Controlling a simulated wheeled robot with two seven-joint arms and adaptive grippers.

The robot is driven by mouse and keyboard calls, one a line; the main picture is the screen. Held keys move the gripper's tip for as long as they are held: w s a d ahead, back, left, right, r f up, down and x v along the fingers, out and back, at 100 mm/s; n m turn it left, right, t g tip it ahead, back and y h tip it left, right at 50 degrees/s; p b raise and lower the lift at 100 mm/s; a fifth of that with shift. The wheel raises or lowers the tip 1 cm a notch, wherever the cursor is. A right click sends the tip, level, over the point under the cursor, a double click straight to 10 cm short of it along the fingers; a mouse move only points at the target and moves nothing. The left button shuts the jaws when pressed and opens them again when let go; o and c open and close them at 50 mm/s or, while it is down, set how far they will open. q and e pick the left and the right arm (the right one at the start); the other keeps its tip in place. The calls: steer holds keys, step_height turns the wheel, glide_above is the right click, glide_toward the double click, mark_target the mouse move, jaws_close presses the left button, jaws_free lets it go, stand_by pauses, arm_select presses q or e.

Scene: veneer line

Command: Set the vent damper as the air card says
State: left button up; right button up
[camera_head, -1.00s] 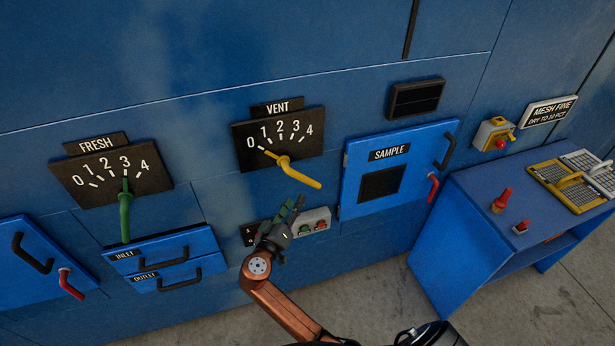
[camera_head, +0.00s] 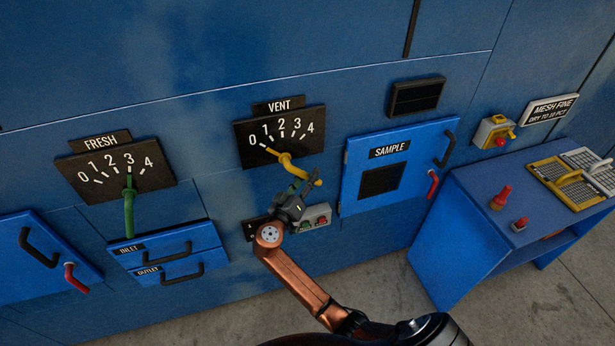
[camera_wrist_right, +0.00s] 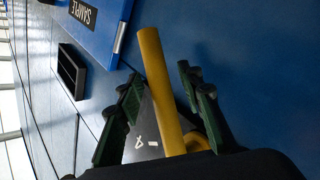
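The yellow vent damper lever (camera_head: 301,172) sits on the black VENT dial (camera_head: 307,142), which is marked 0 to 4. Its short pointer end is by the 0 mark, and its handle slants down to the right. My right gripper (camera_head: 304,187) is at the handle's outer part, covering some of it. In the right wrist view the yellow handle (camera_wrist_right: 160,85) runs between the open green fingers of my right gripper (camera_wrist_right: 158,95), with a gap on both sides. My left gripper is not in view. I see no card labelled air.
The green lever (camera_head: 129,208) of the FRESH dial (camera_head: 92,188) points at 3. A blue SAMPLE door (camera_head: 411,165) is right of the vent lever. A small button box (camera_head: 322,212) is just below my gripper. A MESH FINE sign (camera_head: 550,110) hangs at right, above a blue bench (camera_head: 465,215).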

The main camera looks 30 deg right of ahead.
jaws_close()
stand_by(0.3)
stand_by(0.3)
